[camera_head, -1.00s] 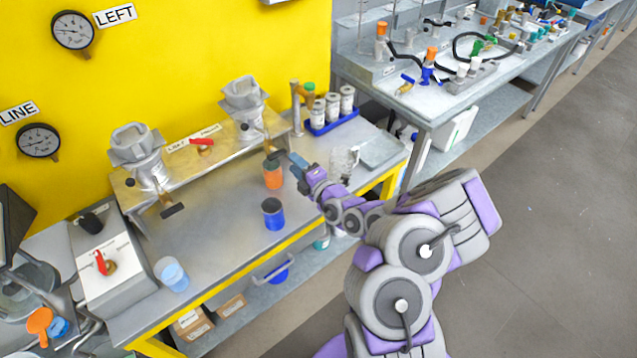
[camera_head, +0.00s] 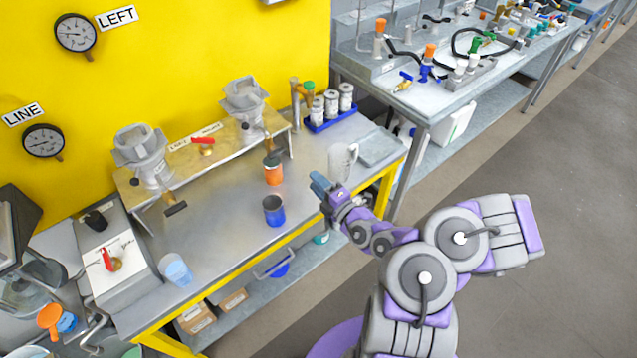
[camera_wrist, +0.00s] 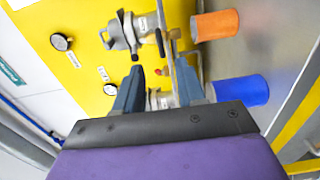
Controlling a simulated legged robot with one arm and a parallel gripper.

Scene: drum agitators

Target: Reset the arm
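My gripper (camera_head: 321,186) is at the end of my purple and grey arm, above the front edge of the steel bench (camera_head: 222,225). In the wrist view, its two blue-grey fingers (camera_wrist: 158,90) stand apart with nothing held between them. An orange cup (camera_head: 273,173) and a blue cup (camera_head: 274,211) stand on the bench to the left of my gripper, apart from it. The orange cup (camera_wrist: 215,25) and blue cup (camera_wrist: 240,90) also show at the right of the wrist view.
A clear pitcher (camera_head: 341,162) stands just behind my gripper. Several white jars sit in a blue tray (camera_head: 320,126) at the back. A pale blue cup (camera_head: 176,270) is at the bench's left. Yellow bench framing (camera_head: 215,287) borders the front. Open floor (camera_head: 560,170) lies right.

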